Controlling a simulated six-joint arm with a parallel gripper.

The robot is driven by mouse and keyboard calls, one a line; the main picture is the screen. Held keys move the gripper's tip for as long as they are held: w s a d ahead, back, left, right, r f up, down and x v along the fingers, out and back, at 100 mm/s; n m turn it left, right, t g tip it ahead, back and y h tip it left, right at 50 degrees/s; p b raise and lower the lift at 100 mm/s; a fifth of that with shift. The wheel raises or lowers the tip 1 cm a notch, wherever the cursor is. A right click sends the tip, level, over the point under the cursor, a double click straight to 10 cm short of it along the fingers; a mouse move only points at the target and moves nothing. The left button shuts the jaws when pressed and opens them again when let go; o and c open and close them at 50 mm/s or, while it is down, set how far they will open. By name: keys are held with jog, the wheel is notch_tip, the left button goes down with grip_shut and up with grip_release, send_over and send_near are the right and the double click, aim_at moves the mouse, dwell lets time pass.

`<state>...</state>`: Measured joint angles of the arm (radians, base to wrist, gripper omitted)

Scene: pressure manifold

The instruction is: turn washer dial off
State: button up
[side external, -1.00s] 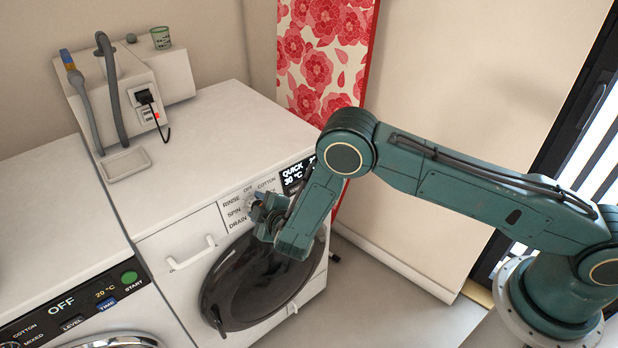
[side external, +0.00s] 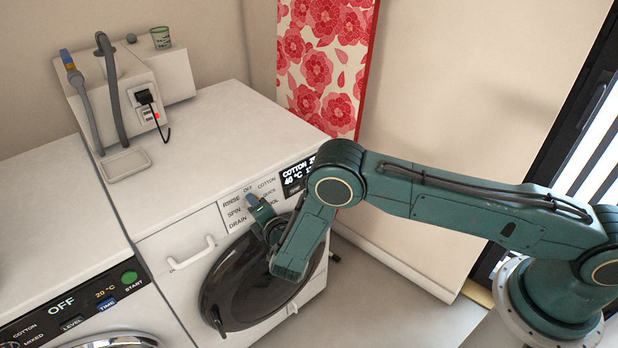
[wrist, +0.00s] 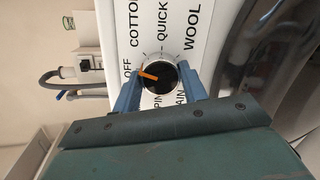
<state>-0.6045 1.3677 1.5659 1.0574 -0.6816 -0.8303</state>
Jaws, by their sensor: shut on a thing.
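The washer dial (wrist: 162,79) is a black round knob with an orange pointer, seen in the wrist view. The pointer aims left and slightly up, close to the OFF label (wrist: 128,71). My gripper (wrist: 159,73) has one blue finger on each side of the knob and is shut on it. In the side view my gripper (side external: 259,206) is at the control panel of the right-hand washer (side external: 225,95), and its fingers largely hide the dial. The washer's display (side external: 296,176) reads COTTON and 40 °C.
A second washer (side external: 50,200) stands at left, its display reading OFF. A drawer handle (side external: 190,254) projects left of the dark round door (side external: 235,290). A socket box with hoses (side external: 165,90) and a cup (side external: 161,38) are at the back. Flowered fabric (side external: 322,70) hangs behind.

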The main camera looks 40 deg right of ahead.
jog(key=shift+n+t, duration=0.3)
jog(key=shift+n, duration=1.4)
jog(key=o, duration=1)
jog(key=shift+c, duration=0.2)
jog(key=shift+s, duration=0.1)
jog(key=v, duration=1.3)
jog(key=shift+s, duration=0.3)
jog(key=shift+r, duration=0.1)
